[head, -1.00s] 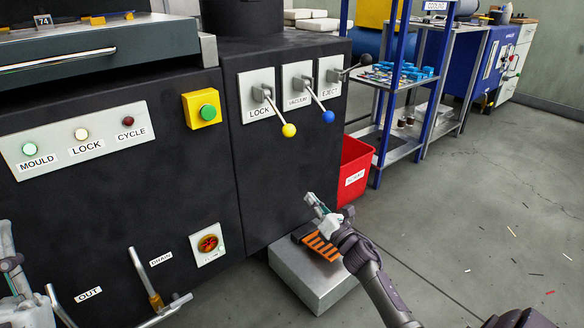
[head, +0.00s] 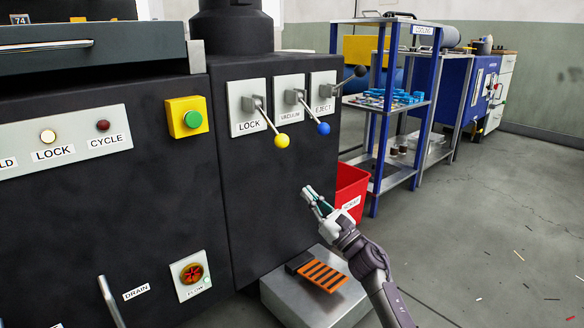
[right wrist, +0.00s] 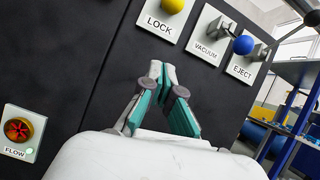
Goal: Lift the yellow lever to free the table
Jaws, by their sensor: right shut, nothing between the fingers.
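The yellow lever is a metal rod with a yellow ball (head: 281,141) at its end, angled down to the right from the LOCK plate (head: 247,108) on the black machine. The ball also shows at the top of the right wrist view (right wrist: 172,5). My right gripper (head: 308,190) is below and to the right of the ball, apart from it and in front of the machine face. In the right wrist view its fingers (right wrist: 162,66) are together and empty, pointing up below the LOCK label. My left gripper is not in view. No table is clearly identifiable as the locked one.
A blue-ball VACUUM lever (head: 324,128) and a dark-knobbed EJECT lever (head: 360,71) are right of the yellow one. A red bin (head: 350,185) and blue-framed rack (head: 376,150) stand right. A metal step (head: 318,300) with an orange grate lies below.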

